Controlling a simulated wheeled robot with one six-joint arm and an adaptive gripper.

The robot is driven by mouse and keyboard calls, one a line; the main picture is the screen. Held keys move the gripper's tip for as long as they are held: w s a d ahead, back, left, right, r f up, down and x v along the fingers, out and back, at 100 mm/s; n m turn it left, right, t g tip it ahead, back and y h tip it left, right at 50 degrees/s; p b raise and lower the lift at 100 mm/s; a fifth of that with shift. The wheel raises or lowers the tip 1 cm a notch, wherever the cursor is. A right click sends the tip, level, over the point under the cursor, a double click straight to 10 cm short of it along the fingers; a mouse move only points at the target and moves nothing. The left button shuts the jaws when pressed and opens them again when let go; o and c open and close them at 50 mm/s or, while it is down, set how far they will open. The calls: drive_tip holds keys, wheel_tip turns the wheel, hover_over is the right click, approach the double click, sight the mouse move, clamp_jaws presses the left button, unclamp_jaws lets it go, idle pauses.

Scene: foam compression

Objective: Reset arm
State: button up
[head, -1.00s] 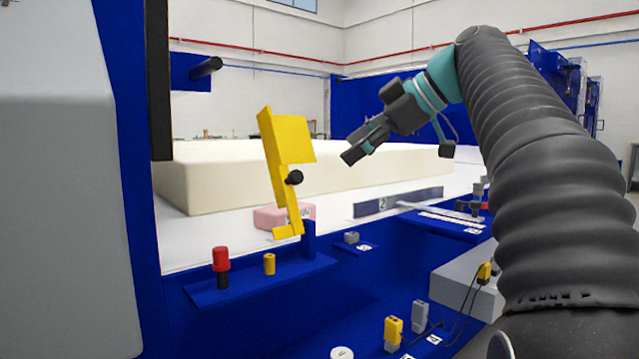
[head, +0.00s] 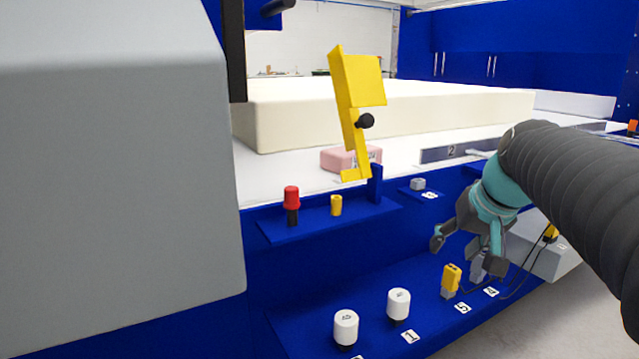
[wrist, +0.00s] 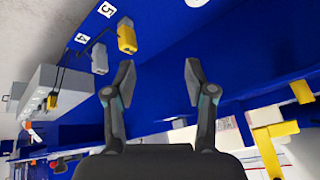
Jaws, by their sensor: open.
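My gripper (head: 468,250) hangs at the end of my arm at the right of the head view, in front of the blue panel (head: 330,270). Its fingers are apart with nothing between them; the wrist view also shows the open fingers (wrist: 150,85) with only blue surface behind them. A yellow connector (head: 451,279) stands on the lower blue shelf just left of and below the gripper. It shows in the wrist view (wrist: 126,36) above the left finger, apart from it. A grey connector (wrist: 99,58) stands beside it and is partly hidden by the gripper in the head view.
Two white knobs (head: 346,327) (head: 398,304) stand on the lower shelf. A red-topped piece (head: 291,200) and a yellow cylinder (head: 336,205) stand on the upper ledge, near a yellow lever (head: 355,100). A pink block (head: 345,158) and large cream foam (head: 380,115) lie behind.

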drive_tip(key=s+a+f+n+p, duration=0.1)
drive_tip(key=s+a+f+p, duration=0.2)
drive_tip(key=s, duration=0.6)
drive_tip(key=s+a+f+h+p, duration=0.1)
drive_tip(key=s+a+f, duration=0.3)
drive_tip(key=s, duration=0.5)
drive_tip(key=shift+s+a+f+n+p, duration=0.25)
drive_tip(key=shift+s+n+p, duration=0.15)
drive_tip(key=shift+p, duration=0.5)
drive_tip(key=shift+c, duration=1.3)
drive_tip(key=shift+a, duration=0.1)
